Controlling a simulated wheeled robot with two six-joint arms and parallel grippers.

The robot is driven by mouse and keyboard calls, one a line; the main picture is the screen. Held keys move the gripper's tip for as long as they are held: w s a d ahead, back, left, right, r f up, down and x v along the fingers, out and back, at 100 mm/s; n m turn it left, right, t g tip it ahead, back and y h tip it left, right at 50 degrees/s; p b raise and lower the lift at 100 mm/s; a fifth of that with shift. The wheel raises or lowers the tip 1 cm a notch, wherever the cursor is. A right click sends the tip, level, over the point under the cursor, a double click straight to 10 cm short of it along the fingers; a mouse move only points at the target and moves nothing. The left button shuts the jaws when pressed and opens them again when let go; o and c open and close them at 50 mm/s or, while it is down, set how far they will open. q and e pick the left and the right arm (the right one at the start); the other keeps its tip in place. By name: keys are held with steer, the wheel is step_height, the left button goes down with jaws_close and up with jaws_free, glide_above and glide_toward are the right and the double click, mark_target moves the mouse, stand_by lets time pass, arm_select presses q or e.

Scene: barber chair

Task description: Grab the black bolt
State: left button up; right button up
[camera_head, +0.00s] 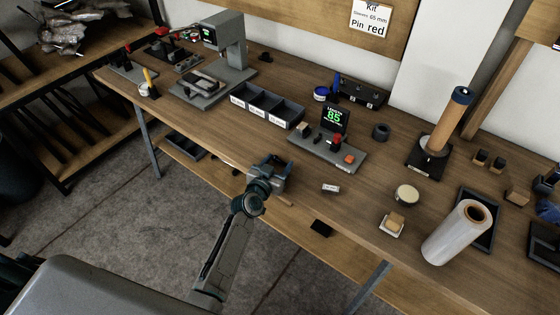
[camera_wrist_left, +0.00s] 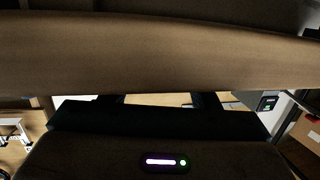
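I cannot pick out the black bolt with certainty in either view. Small dark items on the wooden workbench (camera_head: 225,140) include a black ring-like piece (camera_head: 381,131) right of the green-lit display and a small black piece (camera_head: 264,57) near the back wall; neither is clearly a bolt. My left gripper (camera_head: 277,165) is at the bench's front edge, left of a small white-labelled piece (camera_head: 331,188). In the left wrist view its two fingers (camera_wrist_left: 158,99) stand apart, with nothing seen between them; their tips are hidden behind a brown board-like surface. My right gripper is not seen.
A three-compartment bin (camera_head: 267,105) with white labels and a grey fixture with a display reading 85 (camera_head: 335,118) stand behind my left gripper. A clear-wrapped roll (camera_head: 455,233), a round tin (camera_head: 406,194) and a dark tray (camera_head: 486,225) stand to the right.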

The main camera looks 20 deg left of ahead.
arm_select(q)
steer(key=shift+c, duration=0.9)
